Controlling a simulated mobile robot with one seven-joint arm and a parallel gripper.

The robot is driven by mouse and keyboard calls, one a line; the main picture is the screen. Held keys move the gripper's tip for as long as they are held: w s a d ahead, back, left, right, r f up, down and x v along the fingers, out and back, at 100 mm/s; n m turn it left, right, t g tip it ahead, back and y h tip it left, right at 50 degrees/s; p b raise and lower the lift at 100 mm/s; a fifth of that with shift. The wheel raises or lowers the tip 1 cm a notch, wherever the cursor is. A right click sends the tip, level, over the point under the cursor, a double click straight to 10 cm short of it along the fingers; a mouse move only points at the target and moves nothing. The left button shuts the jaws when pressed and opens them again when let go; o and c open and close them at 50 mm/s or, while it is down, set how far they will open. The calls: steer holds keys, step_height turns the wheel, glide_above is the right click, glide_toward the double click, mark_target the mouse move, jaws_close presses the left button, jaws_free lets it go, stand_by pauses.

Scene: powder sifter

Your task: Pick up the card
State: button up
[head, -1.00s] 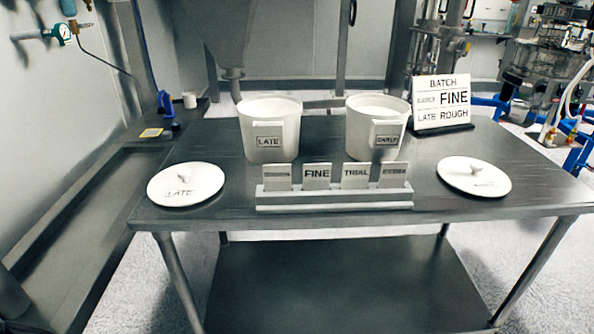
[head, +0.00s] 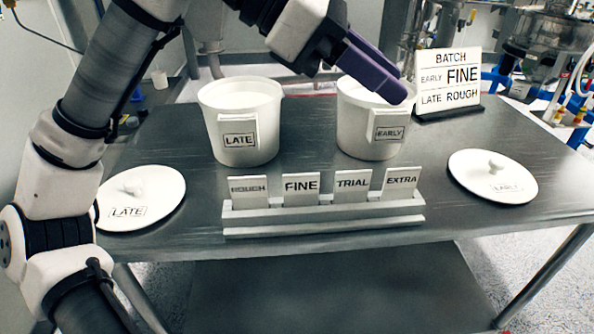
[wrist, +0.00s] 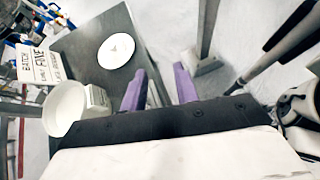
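Four labelled cards stand upright in a row in a pale rack (head: 325,222) near the table's front edge: ROUGH (head: 248,190), FINE (head: 301,189), TRIAL (head: 352,188) and EXTRA (head: 400,182). My gripper (head: 398,90) is above and behind the rack, in front of the rim of the EARLY tub. Its purple fingers stand apart and empty in the wrist view (wrist: 159,72). The cards cannot be made out in the wrist view.
White tubs LATE (head: 235,115) and EARLY (head: 362,135) stand behind the rack. Lids lie at left (head: 140,197) and right (head: 492,176). A BATCH sign (head: 447,80) stands at the back right. Bare steel table (head: 440,225) lies around the rack.

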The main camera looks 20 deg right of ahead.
steer(key=w+f+n+t+y, duration=0.1)
steer(key=w+f+t+y, duration=0.2)
steer(key=w+f+y, duration=0.25)
steer(key=n+t+y, duration=0.2)
steer(key=y, duration=0.2)
glide_above(301, 174)
step_height(301, 174, down, 3)
steer(key=shift+y, duration=0.25)
steer(key=f, duration=0.2)
steer(key=f+b, duration=0.1)
steer(key=f, duration=0.4)
steer(key=shift+d+f, duration=0.25)
steer(key=shift+a+f, duration=0.2)
steer(key=shift+f, duration=2.65)
jaws_close()
